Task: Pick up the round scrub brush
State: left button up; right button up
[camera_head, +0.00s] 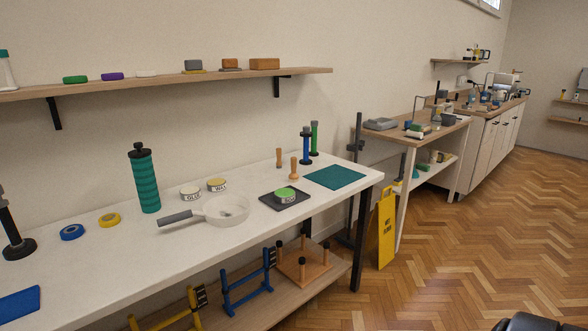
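I cannot pick out a round scrub brush for certain. Two small wooden-handled pieces, one at the back (279,158) and one nearer (294,169), stand on the white workbench (105,262); their undersides are too small to read. A small brown-topped block (231,63) with a darker lower part sits on the wall shelf (160,82), beside a larger brown block (264,64). A round green-topped tin (284,195) rests on a dark square mat. Neither of my grippers shows.
A grey-handled pan (222,210), a teal ribbed bottle (144,180), blue and yellow rings and labelled tins crowd the bench. A teal mat (335,177) lies clear at its right end. A yellow floor sign (386,230) stands by the bench. Parquet (460,230) is open to the right.

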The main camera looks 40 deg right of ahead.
aim_at(293, 176)
jog(key=i+l, duration=0.1)
jog(key=l, duration=0.35)
jog(key=i+l+u, duration=0.1)
jog(key=l, duration=0.3)
jog(key=i+l, duration=0.15)
jog(key=l, duration=0.3)
jog(key=i+l+u, duration=0.1)
jog(key=l, duration=0.75)
jog(key=i+u, duration=0.05)
jog(key=i, duration=0.05)
